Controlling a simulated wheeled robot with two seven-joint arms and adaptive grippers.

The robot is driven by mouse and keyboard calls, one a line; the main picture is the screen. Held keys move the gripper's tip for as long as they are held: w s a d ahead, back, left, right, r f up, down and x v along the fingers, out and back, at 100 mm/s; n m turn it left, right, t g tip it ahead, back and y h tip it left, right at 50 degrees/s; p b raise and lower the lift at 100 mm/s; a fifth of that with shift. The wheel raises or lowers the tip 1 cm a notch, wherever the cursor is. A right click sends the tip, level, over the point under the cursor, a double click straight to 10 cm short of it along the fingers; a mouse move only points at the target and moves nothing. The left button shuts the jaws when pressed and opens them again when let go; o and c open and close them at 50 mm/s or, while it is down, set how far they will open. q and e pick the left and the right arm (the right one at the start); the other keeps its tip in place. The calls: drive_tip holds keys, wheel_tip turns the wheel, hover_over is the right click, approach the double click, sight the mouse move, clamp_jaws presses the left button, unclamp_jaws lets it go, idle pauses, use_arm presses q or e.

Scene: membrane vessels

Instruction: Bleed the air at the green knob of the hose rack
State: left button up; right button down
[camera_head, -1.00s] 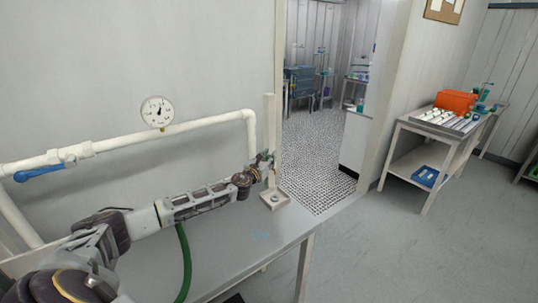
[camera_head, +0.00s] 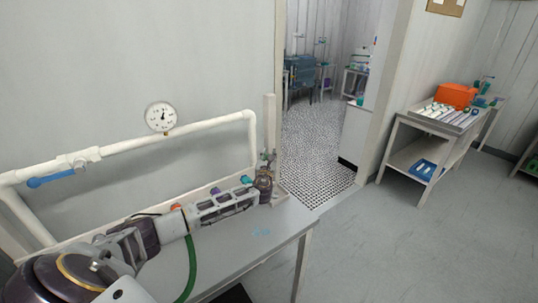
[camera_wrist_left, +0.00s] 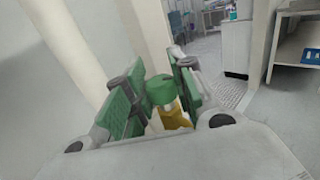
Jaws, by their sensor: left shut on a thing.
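The green knob (camera_wrist_left: 160,90) shows in the left wrist view as a short round cap above a yellow brass-coloured body (camera_wrist_left: 173,116). My left gripper (camera_wrist_left: 157,95) has its green-padded fingers on both sides of the knob and is shut on it. My right gripper is not in view.
A teal knob (camera_head: 246,179), a purple one (camera_head: 215,191) and a red one (camera_head: 175,206) show behind my arm. A green hose (camera_head: 191,262) hangs over the grey bench (camera_head: 245,250). A white pipe with a gauge (camera_head: 161,116) and blue-handled valve (camera_head: 52,178) runs behind.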

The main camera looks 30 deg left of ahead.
use_arm(q)
drive_tip(key=shift+n+g+y+p, duration=0.45)
drive_tip(key=shift+n+g+y, duration=1.35)
drive_tip(key=shift+y, duration=0.7)
drive_tip(key=shift+r+n+g+y, duration=0.1)
drive_tip(key=shift+n+g+y, duration=0.3)
drive_tip(key=shift+n, duration=0.1)
drive_tip(key=o, duration=1.1)
drive_tip(key=shift+c, duration=0.2)
drive_tip(key=v, duration=1.2)
